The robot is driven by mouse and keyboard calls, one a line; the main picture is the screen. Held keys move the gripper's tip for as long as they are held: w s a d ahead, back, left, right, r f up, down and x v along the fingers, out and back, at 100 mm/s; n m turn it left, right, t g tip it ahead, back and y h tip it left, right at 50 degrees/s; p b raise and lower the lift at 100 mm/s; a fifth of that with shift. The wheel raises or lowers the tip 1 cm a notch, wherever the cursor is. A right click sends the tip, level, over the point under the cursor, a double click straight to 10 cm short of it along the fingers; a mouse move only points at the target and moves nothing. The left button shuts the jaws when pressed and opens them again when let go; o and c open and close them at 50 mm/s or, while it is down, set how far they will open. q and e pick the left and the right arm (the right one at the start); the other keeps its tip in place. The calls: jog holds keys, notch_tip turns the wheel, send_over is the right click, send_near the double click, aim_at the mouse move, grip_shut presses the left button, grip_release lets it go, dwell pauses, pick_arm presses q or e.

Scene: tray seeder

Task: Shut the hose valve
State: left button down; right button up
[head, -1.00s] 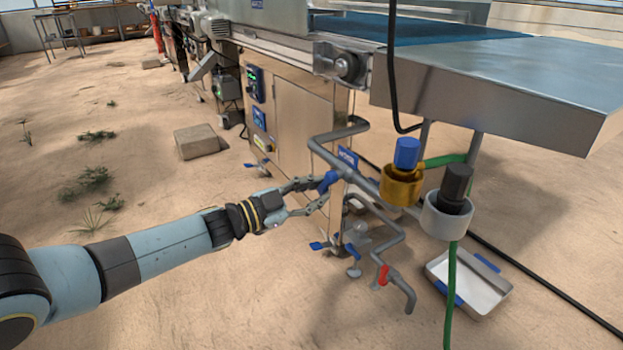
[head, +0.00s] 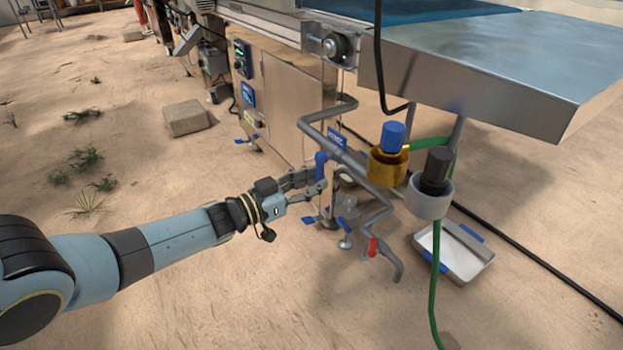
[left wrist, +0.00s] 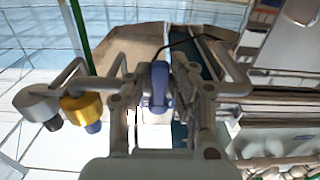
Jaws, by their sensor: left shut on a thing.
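A grey pipe (head: 312,121) runs from the machine's cabinet and carries a valve with a blue lever (head: 320,163). The lever stands about upright in the head view. My left gripper (head: 321,180) is at the lever, shut on it. In the left wrist view the blue lever (left wrist: 158,88) sits between the two fingers of the left gripper (left wrist: 160,105). A gold fitting with a blue top (head: 388,166) and a pale grey fitting with a black top (head: 429,198) are to the right. A green hose (head: 436,270) hangs below the grey fitting. My right gripper is out of view.
A shallow white tray with blue handles (head: 458,262) lies on the sand at the right. The ground at front left is open.

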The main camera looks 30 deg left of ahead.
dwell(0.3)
pick_arm(q)
jog(key=c, duration=1.2)
grip_release()
jog(key=v, duration=1.2)
jog(key=shift+s+f, duration=0.1)
